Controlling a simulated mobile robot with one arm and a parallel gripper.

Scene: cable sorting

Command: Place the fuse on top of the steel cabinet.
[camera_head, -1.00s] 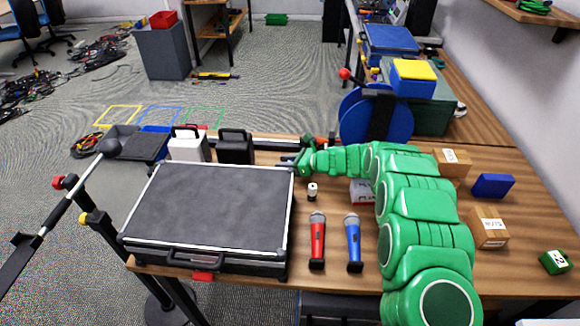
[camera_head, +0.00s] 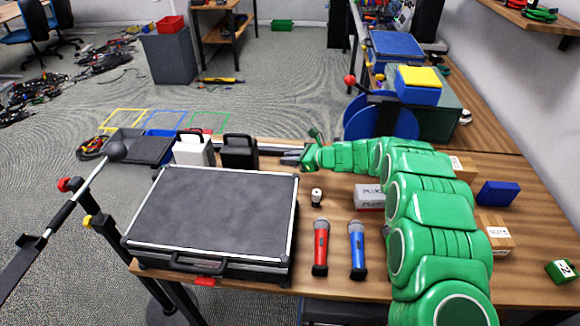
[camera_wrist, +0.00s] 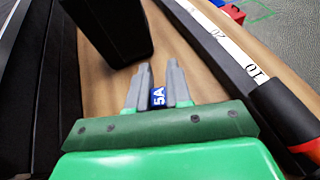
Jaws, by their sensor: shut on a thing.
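The fuse (camera_wrist: 158,97) is a small blue piece marked "5A". In the wrist view it sits between the two grey fingertips of my gripper (camera_wrist: 158,92), which is shut on it. In the head view my gripper (camera_head: 292,157) is low at the back of the wooden table, right of a black case; the fuse cannot be made out there. The steel cabinet (camera_head: 168,60) is likely the grey block on the floor at the far back left, well apart from my gripper. A red bin (camera_head: 170,24) stands on its top.
A large black flight case (camera_head: 215,215) fills the table's left. White (camera_head: 193,150) and black (camera_head: 239,152) cases stand beside my gripper. A ruler-like bar (camera_wrist: 225,45) lies close on the right in the wrist view. Two microphones (camera_head: 320,245) lie in front.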

